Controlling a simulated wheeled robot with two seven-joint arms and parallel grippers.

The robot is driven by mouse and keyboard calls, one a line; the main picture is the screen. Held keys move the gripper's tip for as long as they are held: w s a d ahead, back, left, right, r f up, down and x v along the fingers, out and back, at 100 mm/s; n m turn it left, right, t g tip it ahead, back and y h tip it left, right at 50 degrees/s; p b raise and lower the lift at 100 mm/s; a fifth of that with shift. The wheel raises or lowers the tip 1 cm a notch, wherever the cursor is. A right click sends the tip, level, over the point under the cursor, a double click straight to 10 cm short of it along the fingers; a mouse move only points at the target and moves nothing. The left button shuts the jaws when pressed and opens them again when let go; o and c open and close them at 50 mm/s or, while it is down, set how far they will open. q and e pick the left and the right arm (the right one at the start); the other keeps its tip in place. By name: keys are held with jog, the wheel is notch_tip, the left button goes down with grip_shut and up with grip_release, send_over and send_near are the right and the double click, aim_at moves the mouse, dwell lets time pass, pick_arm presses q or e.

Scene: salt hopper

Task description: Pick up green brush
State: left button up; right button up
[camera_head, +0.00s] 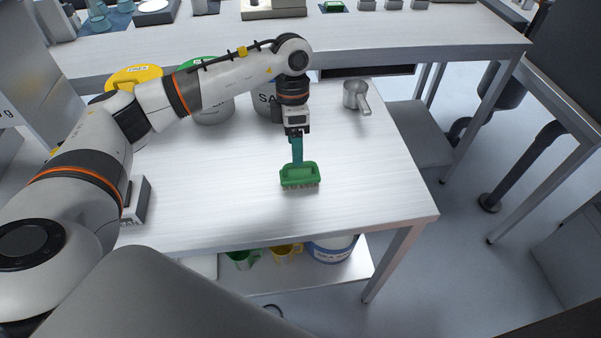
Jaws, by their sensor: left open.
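The green brush (300,176) is on the metal table, its bristles facing the near edge. A teal-green part, which looks like its handle (297,150), runs from the brush head up to my left gripper. My left gripper (297,133) points down at the far end of this part and is open. The fingertips are small and partly hidden, so I cannot tell whether they touch the handle or stand around it. My right gripper is not in view.
A metal scoop (356,97) lies at the table's back right. Lidded containers, one yellow (134,77) and one green (205,63), stand behind my left arm. A small box (136,200) is at the left. The table (370,190) is clear right of the brush.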

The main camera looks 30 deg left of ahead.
aim_at(298, 173)
pick_arm(q)
jog(key=f, duration=0.2)
jog(key=f+p, duration=0.1)
jog(key=f, duration=0.2)
jog(key=d+f, duration=0.1)
jog(key=f, duration=0.1)
jog(key=shift+s+f+p, duration=0.25)
jog(key=shift+s+p, duration=0.05)
jog(key=shift+s, duration=0.05)
jog(key=c, duration=1.1)
jog(key=shift+o, duration=0.2)
notch_tip(298, 173, up, 10)
jog(key=shift+b, duration=0.7)
jog(key=o, duration=0.3)
jog(key=shift+c, duration=1)
